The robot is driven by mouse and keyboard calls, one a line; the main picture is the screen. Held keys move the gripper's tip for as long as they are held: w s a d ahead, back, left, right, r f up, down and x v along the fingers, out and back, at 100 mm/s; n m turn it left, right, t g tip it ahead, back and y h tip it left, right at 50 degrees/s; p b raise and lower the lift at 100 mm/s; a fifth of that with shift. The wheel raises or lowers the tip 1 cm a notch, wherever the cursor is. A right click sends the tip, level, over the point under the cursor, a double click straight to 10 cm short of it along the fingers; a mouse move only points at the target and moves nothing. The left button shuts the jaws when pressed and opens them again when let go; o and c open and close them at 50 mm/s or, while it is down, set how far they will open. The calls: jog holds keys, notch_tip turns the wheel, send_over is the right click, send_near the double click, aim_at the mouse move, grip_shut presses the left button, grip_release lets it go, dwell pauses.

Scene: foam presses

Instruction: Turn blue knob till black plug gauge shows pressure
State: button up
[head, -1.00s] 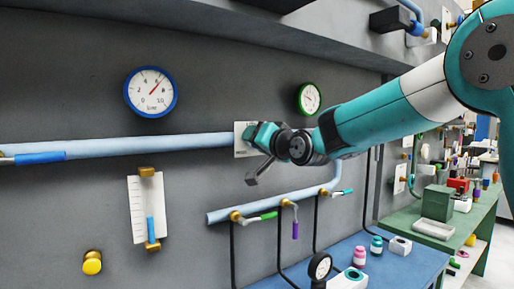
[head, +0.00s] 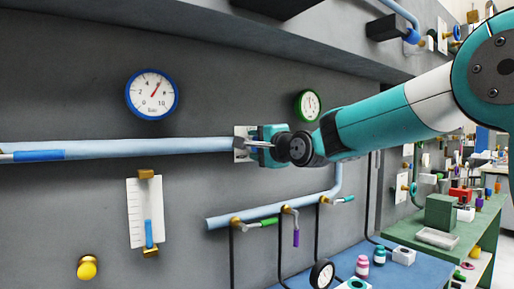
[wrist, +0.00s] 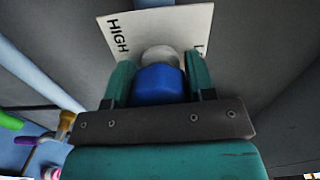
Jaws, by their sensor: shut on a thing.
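The blue knob (wrist: 160,86) sits on a grey stem in front of a white plate (wrist: 185,25) marked HIGH, with a second word mostly hidden. In the wrist view my gripper (wrist: 160,88) has its teal jaws on either side of the knob, shut on it. In the head view my gripper (head: 262,145) is at the plate on the wall, at the end of the pale blue pipe, and hides the knob. A small black-rimmed gauge (head: 321,273) stands at the left of the blue bench; its face is too small to read.
A blue-rimmed gauge (head: 152,94) on the wall has its needle near 6. A green-rimmed gauge (head: 308,105) hangs right of it. Below my gripper runs a lower pipe (head: 270,211) with several coloured levers. Pink and teal bottles stand on the blue bench (head: 405,267).

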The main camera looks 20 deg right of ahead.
jog(key=shift+f+m, duration=0.1)
jog(key=shift+m, duration=0.7)
jog(key=o, duration=0.9)
jog(key=shift+o, duration=0.2)
jog(key=shift+s, duration=0.15)
jog(key=b+v, duration=0.4)
jog(key=v, duration=1.3)
jog(key=shift+b, duration=0.4)
